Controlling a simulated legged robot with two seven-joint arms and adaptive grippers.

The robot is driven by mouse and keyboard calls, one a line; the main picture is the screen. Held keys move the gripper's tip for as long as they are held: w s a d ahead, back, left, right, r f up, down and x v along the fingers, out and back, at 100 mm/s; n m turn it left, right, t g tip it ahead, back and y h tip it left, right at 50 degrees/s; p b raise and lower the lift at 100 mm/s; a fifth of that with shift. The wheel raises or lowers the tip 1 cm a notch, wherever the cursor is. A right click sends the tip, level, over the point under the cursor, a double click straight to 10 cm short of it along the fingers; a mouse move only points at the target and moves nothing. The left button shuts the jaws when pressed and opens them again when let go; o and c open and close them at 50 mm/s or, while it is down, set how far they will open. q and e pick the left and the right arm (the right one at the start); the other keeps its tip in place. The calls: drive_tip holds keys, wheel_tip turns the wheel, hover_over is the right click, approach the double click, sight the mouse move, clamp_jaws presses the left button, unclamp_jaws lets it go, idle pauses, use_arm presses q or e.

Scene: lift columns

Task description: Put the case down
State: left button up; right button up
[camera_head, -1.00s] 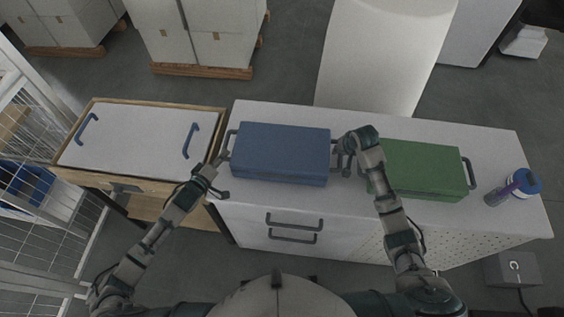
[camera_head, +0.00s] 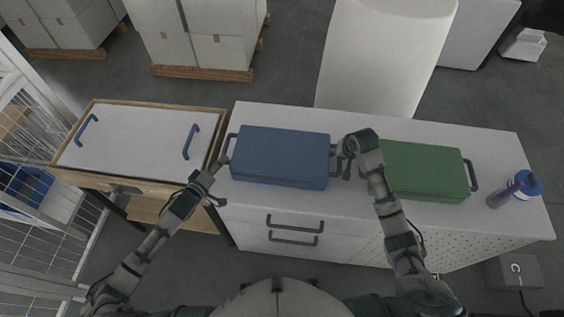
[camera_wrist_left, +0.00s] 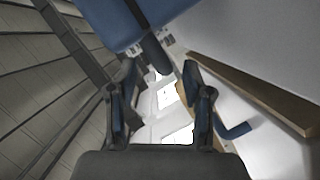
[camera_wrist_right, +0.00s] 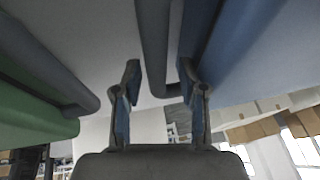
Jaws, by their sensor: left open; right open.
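The blue case (camera_head: 280,156) rests flat on the white counter (camera_head: 300,205), as far as the head view shows. My left gripper (camera_head: 218,181) is open at the case's left handle (camera_head: 228,148). In the left wrist view that dark handle (camera_wrist_left: 154,52) shows just beyond and between the spread fingertips (camera_wrist_left: 159,70). My right gripper (camera_head: 346,152) is open at the case's right end and partly hides the right handle there. In the right wrist view the dark right handle (camera_wrist_right: 154,45) lies between the parted fingertips (camera_wrist_right: 158,70), which do not appear to pinch it.
A green case (camera_head: 425,170) stands close to the right of my right gripper. A blue and purple bottle (camera_head: 515,190) is at the counter's right end. A wooden-framed table with a white, blue-handled lid (camera_head: 135,140) adjoins on the left. Drawers (camera_head: 292,235) face me.

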use_arm(q)
drive_tip(key=v, duration=1)
drive_tip(key=shift+f, duration=0.1)
use_arm(e)
drive_tip(key=shift+s+r, duration=0.1)
drive_tip(key=v, duration=1.1)
drive_tip(key=shift+s+r, duration=0.2)
drive_tip(key=shift+r, duration=0.1)
